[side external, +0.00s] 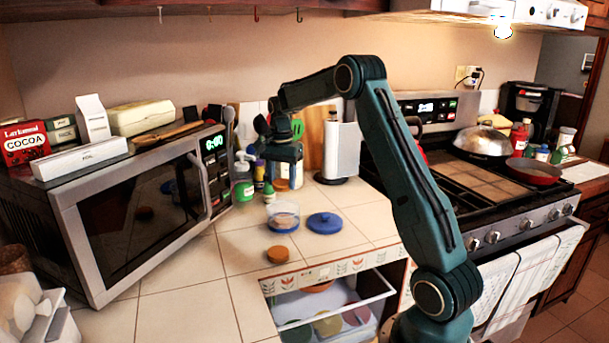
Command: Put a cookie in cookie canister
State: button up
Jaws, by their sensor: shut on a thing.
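My gripper (284,172) hangs pointing down above the counter, in front of the back wall. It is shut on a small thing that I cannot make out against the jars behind. The clear canister (283,213) with a blue base stands open on the counter below my gripper, with something brownish inside. Its blue lid (325,222) appears to be the round one with a knob lying flat to its right. A round brown cookie (278,254) lies on the tiles near the front edge, apart from the canister.
A microwave (140,205) stands to the left with boxes on top. Bottles (243,180) stand behind the canister, and a paper towel roll (341,150) is behind right. An open drawer (335,305) lies below the front edge. The stove (490,185) is to the right.

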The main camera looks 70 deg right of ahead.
jog(key=shift+f, duration=2.4)
jog(key=o, duration=1)
jog(key=shift+o, duration=0.2)
notch_tip(320, 180, up, 14)
jog(key=shift+f, duration=0.1)
